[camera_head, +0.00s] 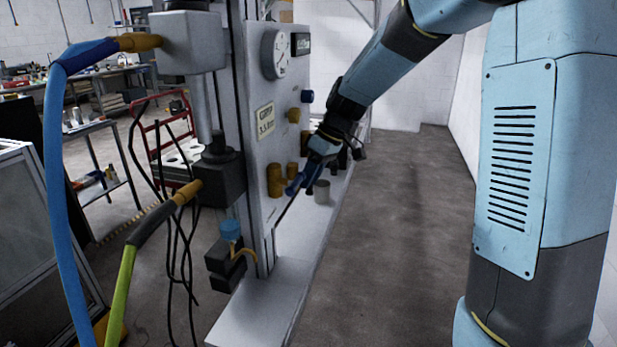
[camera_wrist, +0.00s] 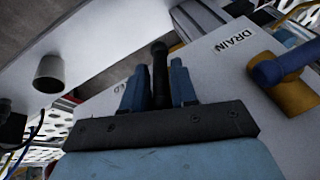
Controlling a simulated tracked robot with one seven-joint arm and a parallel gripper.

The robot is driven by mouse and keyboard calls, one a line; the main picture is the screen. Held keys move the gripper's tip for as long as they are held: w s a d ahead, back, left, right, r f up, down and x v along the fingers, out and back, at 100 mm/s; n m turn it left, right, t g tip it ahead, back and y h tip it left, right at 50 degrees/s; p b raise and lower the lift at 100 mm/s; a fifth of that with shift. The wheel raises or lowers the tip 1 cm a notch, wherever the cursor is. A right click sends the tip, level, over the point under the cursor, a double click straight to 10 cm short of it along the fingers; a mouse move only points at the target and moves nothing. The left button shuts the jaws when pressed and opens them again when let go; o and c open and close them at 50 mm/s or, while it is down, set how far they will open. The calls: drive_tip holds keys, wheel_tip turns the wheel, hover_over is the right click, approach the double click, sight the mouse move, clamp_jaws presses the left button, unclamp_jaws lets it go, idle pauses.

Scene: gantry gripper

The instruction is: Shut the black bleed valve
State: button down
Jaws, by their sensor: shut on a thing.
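The black bleed valve shows in the wrist view as a black handle (camera_wrist: 160,54) with a rounded end, standing out between my two blue fingers. My gripper (camera_wrist: 157,72) is shut on it, one finger on each side. In the head view my gripper (camera_head: 300,185) is low at the front of the light grey panel (camera_head: 262,150), just above the white ledge. The black handle is too small and covered there to make out. The valve's body and how far the handle is turned are hidden behind my fingers and palm.
A blue-handled brass valve (camera_wrist: 282,68) sits beside the DRAIN label (camera_wrist: 234,41). A grey cylinder (camera_head: 322,192) and brass fittings (camera_head: 275,181) stand close to my gripper. A round gauge (camera_head: 275,53) is higher on the panel. Floor right of the ledge is clear.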

drive_tip(key=c, duration=1.1)
unclamp_jaws()
drive_tip(key=shift+r, duration=0.1)
drive_tip(key=v, duration=1.3)
drive_tip(key=shift+d+r, duration=0.2)
drive_tip(key=shift+d, duration=0.05)
drive_tip(key=shift+w, duration=0.1)
